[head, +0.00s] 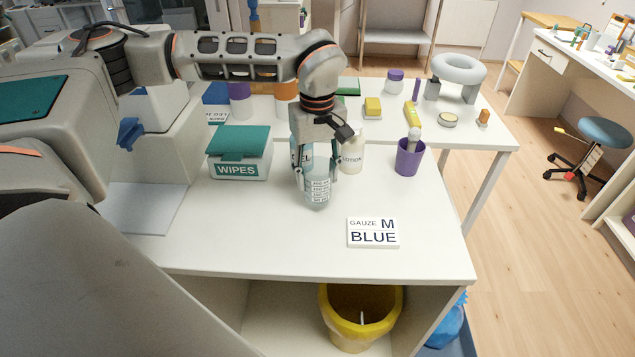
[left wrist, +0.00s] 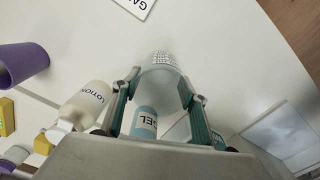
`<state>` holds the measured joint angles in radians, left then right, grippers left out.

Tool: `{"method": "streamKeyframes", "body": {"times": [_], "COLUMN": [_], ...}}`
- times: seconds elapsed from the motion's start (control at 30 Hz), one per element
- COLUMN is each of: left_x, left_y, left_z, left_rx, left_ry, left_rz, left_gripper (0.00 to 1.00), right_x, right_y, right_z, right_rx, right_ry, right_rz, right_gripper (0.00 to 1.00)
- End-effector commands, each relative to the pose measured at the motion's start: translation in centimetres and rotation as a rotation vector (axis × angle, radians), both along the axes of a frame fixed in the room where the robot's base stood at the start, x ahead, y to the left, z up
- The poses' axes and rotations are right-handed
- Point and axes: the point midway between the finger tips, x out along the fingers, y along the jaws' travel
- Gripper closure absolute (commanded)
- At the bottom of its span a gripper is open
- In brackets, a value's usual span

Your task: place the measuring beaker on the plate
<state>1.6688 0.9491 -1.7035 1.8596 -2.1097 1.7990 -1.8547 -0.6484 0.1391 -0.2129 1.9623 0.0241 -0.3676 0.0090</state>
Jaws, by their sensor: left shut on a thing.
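The measuring beaker (head: 318,192) is clear, with printed marks on its side, and stands upright over the white table. My left gripper (head: 317,178) points down and is shut on it, a finger on each side. In the left wrist view the beaker (left wrist: 163,60) shows between the left gripper's fingertips (left wrist: 165,88). I cannot tell whether its base touches the table. A flat, pale, square plate-like panel (head: 142,207) lies at the table's left; it also shows in the left wrist view (left wrist: 281,130). My right gripper is not in view.
A wipes box (head: 239,158), a lotion bottle (head: 352,157) and a gel bottle (left wrist: 145,122) stand close to the gripper. A purple cup (head: 409,158) is to the right. A gauze card (head: 373,233) lies in front. The table between beaker and panel is clear.

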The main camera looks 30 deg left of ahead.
Motion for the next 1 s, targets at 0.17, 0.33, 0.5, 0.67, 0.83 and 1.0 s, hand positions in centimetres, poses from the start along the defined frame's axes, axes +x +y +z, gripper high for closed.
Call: {"method": "streamKeyframes", "body": {"times": [0.17,0.33,0.5,0.67,0.83,1.0], "left_x": [0.0,0.0,0.0,0.0,0.0,0.0], "left_y": [0.0,0.0,0.0,0.0,0.0,0.0], "left_z": [-2.6,-2.6,-2.7,-2.9,-2.9,-2.7], "left_rx": [0.000,0.000,0.001,0.001,0.001,0.000], "left_ry": [0.002,0.000,0.001,0.001,0.001,0.000], "left_rz": [0.000,0.000,0.000,0.000,0.000,0.000], "left_gripper": [0.78,0.78,0.78,0.40,0.40,0.40], "right_x": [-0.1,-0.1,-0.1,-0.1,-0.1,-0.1], "right_y": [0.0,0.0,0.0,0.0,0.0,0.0], "right_z": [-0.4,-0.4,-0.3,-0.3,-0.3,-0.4], "right_rx": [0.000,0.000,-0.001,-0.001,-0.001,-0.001], "right_ry": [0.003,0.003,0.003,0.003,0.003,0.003], "right_rz": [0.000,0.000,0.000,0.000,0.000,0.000], "right_gripper": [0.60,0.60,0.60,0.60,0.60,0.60]}}
